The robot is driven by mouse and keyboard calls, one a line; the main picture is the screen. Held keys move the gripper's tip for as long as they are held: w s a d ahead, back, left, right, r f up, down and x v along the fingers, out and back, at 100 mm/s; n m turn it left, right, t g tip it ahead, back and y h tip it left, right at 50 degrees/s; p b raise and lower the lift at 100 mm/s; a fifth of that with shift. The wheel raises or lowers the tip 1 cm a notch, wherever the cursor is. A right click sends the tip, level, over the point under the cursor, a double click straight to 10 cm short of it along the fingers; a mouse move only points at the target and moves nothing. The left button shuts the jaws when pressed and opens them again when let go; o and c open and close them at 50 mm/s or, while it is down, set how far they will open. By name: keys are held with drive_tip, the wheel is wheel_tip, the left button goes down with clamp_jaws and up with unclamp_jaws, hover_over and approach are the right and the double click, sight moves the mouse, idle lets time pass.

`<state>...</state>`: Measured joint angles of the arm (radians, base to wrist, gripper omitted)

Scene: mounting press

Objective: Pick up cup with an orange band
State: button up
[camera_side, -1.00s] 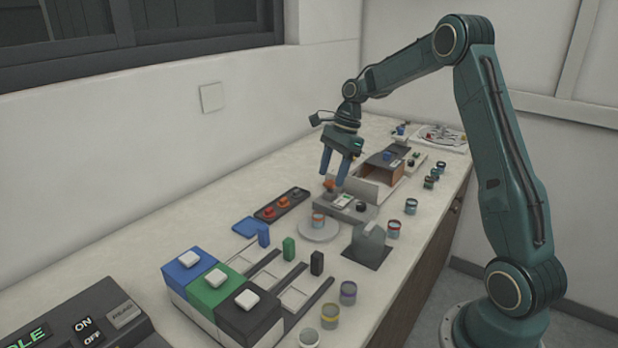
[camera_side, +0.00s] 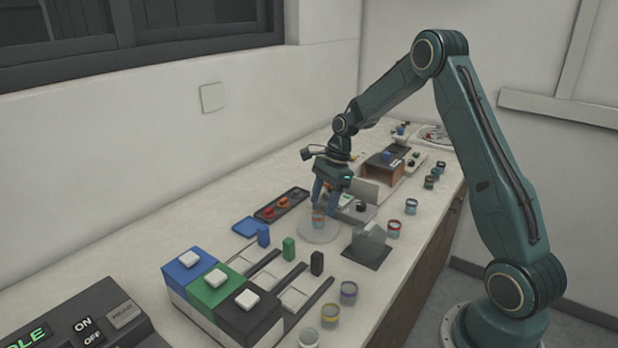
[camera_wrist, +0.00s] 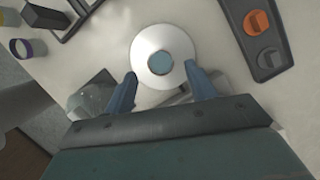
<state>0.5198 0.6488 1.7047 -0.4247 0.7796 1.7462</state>
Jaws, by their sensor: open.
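A small cup with an orange band (camera_side: 318,217) stands upright on a round pale plate (camera_side: 304,232) in the middle of the bench. From above, in the wrist view, the cup (camera_wrist: 160,63) is a blue-grey disc at the centre of the white round plate (camera_wrist: 160,35). My gripper (camera_side: 322,204) is open, pointing down, low over the cup. In the wrist view the gripper's fingertips (camera_wrist: 160,71) lie on either side of the cup, with a gap to each. The band is partly hidden by the fingers in the side view.
A dark tray with orange knobs (camera_side: 264,214) lies behind the plate. A grey upright block (camera_side: 369,240) on a dark base stands to the right. Cups with red bands (camera_side: 394,229) and a purple-banded cup (camera_side: 348,292) stand along the front edge. Coloured blocks with slots lie nearer.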

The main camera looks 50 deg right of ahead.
sight(316, 226)
drive_tip(key=shift+x, duration=2.5)
drive_tip(key=c, duration=1.1)
